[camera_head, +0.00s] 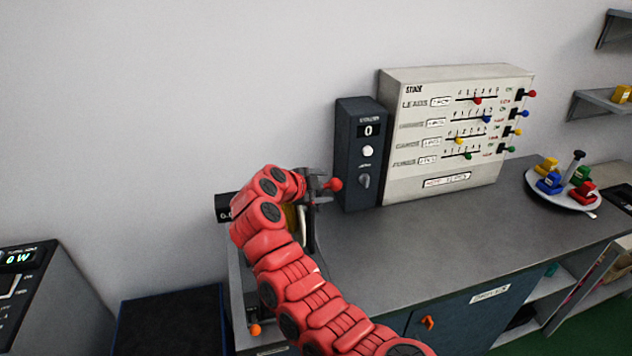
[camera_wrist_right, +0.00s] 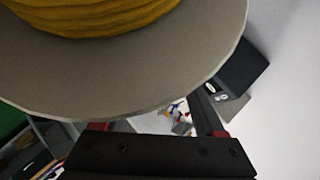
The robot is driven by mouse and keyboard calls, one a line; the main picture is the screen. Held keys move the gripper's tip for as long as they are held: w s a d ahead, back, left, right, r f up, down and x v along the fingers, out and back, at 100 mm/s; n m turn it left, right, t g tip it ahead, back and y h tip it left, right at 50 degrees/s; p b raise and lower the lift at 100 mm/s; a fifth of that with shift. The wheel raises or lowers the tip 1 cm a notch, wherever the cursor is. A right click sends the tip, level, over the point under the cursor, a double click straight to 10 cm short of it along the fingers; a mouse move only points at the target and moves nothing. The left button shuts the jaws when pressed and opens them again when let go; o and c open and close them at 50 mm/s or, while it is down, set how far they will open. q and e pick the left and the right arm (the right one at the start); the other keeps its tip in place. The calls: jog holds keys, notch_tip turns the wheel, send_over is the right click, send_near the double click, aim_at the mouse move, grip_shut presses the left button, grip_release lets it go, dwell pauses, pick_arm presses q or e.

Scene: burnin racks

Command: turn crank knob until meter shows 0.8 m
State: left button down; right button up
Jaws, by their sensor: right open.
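A red ball knob (camera_head: 333,184), which looks like the crank knob, shows just right of my right gripper (camera_head: 319,187) above the counter's left end. My right gripper is open; I cannot tell whether the knob is between its fingers or beside them. The meter (camera_head: 222,208) is a dark box left of my wrist; its reading is mostly hidden by my arm. A spool wound with yellow cable (camera_head: 291,217) is largely behind my arm. In the right wrist view the spool's grey flange (camera_wrist_right: 205,62) and yellow winding (camera_wrist_right: 85,15) fill the top. The left gripper is out of view.
A dark box with a display reading 0 (camera_head: 360,150) and a beige slider panel (camera_head: 455,135) stand at the wall. A round tray (camera_head: 545,194) holds coloured blocks at the right. The counter (camera_head: 400,250) between is clear. A device showing 0 W (camera_head: 25,285) is at lower left.

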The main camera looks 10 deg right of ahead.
grip_shut()
jog(key=shift+w+f+b, duration=0.2)
jog(key=shift+w+b, duration=0.25)
jog(key=shift+b, duration=0.35)
jog(key=shift+r+b, duration=0.2)
jog(key=shift+b, duration=0.45)
jog(key=shift+w+r+b, duration=0.15)
jog(key=shift+w+b, duration=0.15)
jog(key=shift+b, duration=0.6)
jog(key=c, duration=1.1)
grip_release()
jog(key=shift+w, duration=0.1)
